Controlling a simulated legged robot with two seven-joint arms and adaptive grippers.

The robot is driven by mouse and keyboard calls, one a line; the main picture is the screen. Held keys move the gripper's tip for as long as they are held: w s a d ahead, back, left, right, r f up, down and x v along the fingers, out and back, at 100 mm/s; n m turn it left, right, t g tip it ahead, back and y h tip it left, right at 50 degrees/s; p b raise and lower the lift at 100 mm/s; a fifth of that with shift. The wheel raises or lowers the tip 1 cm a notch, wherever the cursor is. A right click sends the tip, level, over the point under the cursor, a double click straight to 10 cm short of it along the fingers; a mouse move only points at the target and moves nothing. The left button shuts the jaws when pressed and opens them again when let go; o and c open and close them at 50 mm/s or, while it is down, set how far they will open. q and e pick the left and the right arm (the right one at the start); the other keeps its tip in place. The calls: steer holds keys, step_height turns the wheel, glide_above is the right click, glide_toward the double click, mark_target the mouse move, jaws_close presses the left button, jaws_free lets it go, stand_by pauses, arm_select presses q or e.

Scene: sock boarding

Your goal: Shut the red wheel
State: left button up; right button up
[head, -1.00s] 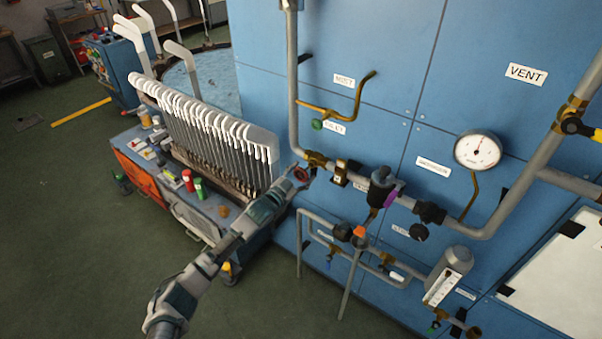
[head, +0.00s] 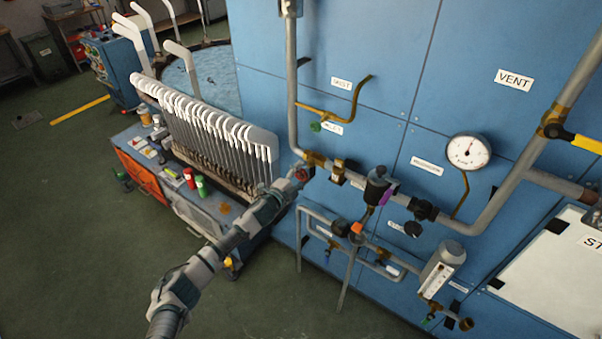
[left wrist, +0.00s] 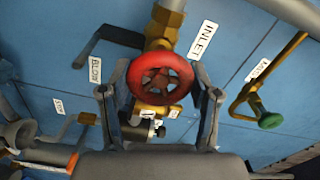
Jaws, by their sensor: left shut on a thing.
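The red wheel (left wrist: 163,80) is a round spoked handwheel on a brass valve (left wrist: 165,20), beside the INLET label (left wrist: 203,40) in the left wrist view. How far the valve is turned cannot be told. My right gripper is in neither view.
Grey pipes (head: 293,90) with brass valves run across the blue panel (head: 400,60). A pressure gauge (head: 468,151) and a flowmeter (head: 437,275) are to the right. A cart (head: 215,212) with a rack of white sock forms stands left. A green knob (left wrist: 270,120) is right of the wheel.

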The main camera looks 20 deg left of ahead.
arm_select(q)
steer(key=shift+f+m, duration=0.25)
steer(key=shift+m, duration=0.45)
steer(key=shift+f+m, duration=0.25)
steer(key=shift+m, duration=0.45)
steer(key=o, duration=1.2)
steer(key=shift+c, duration=0.2)
steer(key=shift+r, duration=0.15)
steer(key=shift+r, duration=0.1)
steer(key=v, duration=1.2)
steer(key=shift+w, duration=0.1)
